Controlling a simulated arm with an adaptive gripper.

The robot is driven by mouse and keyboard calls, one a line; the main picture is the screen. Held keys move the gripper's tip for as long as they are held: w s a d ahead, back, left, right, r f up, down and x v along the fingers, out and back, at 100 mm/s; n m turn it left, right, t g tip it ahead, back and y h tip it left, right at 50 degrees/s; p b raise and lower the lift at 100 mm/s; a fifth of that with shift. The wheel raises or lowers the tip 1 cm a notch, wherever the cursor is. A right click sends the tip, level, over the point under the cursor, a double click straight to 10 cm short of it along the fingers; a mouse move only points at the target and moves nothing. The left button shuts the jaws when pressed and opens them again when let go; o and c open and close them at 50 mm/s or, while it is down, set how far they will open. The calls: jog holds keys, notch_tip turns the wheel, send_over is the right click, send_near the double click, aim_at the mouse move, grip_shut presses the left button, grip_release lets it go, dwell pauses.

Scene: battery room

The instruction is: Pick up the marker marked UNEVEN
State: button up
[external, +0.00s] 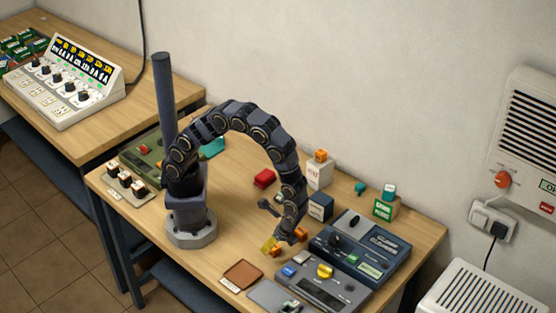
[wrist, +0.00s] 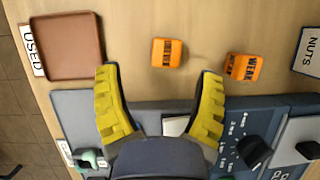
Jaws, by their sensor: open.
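Two orange block markers lie on the wooden table in the wrist view. The nearer-to-centre one (wrist: 168,53) has dark lettering that looks like UNEVEN, small and turned. The other, the WEAK marker (wrist: 244,67), sits to its right with its lettering showing on two faces. My gripper (wrist: 158,73) is open and empty, its two yellow ridged fingers spread wide. The left block lies just beyond the gap between the fingertips; the WEAK block is outside the right finger. In the external view my gripper (external: 271,245) is low over the table, partly hiding the orange blocks.
A brown tray (wrist: 73,46) beside a USED label (wrist: 33,51) is at upper left in the wrist view. A NUTS label (wrist: 310,50) is at right. Grey-blue devices with knobs (external: 325,283) lie beside the gripper. Bare table lies around the markers.

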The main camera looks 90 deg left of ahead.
jog(key=x, duration=0.4)
jog(key=shift+w+a+f, duration=0.1)
jog(key=shift+a+f, duration=0.2)
jog(key=shift+a, duration=0.2)
jog(key=shift+c, duration=0.4)
jog(key=c, duration=1)
jog(key=shift+r, duration=0.1)
